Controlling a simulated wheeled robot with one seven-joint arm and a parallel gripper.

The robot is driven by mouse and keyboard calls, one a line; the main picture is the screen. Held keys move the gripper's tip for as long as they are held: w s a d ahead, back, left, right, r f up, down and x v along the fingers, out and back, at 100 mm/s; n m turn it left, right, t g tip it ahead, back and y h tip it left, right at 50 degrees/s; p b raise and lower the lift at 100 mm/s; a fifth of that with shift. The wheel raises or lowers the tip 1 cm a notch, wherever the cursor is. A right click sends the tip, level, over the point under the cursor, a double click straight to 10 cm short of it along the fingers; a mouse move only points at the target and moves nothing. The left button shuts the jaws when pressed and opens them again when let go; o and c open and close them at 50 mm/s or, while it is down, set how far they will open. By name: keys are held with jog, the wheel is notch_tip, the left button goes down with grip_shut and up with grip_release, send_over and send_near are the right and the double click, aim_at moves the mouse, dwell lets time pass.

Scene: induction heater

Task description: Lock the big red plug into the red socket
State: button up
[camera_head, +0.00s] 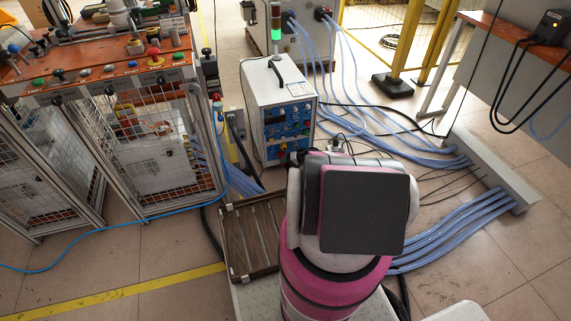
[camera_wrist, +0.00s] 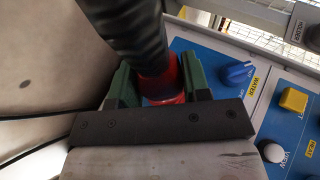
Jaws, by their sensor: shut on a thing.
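The big red plug (camera_wrist: 163,84) shows in the wrist view, with a thick black corrugated cable (camera_wrist: 130,35) rising from its back. My gripper (camera_wrist: 157,90) is shut on it, one green finger on each side. The plug is beside or against the blue front panel (camera_wrist: 210,102) of the heater. The red socket is not visible, so I cannot tell whether the plug is seated in it. In the head view, the white heater cabinet (camera_head: 262,92) stands ahead of my arm, which hides the gripper and plug.
A blue knob (camera_wrist: 239,72) and a yellow button (camera_wrist: 293,100) sit on the panel, right of my gripper. A caged workbench (camera_head: 110,85) stands left. A slatted wooden rack (camera_head: 236,240) lies beside my arm. Blue hoses (camera_head: 450,230) cross the floor at right.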

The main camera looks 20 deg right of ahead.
jog(key=shift+o, duration=0.2)
jog(key=shift+y, duration=0.6)
jog(key=shift+d+f, duration=0.1)
jog(key=shift+o, duration=0.2)
jog(key=shift+f+m+y, duration=0.1)
jog(key=shift+m+y, duration=0.3)
jog(key=shift+y, duration=0.3)
jog(key=shift+t, duration=0.3)
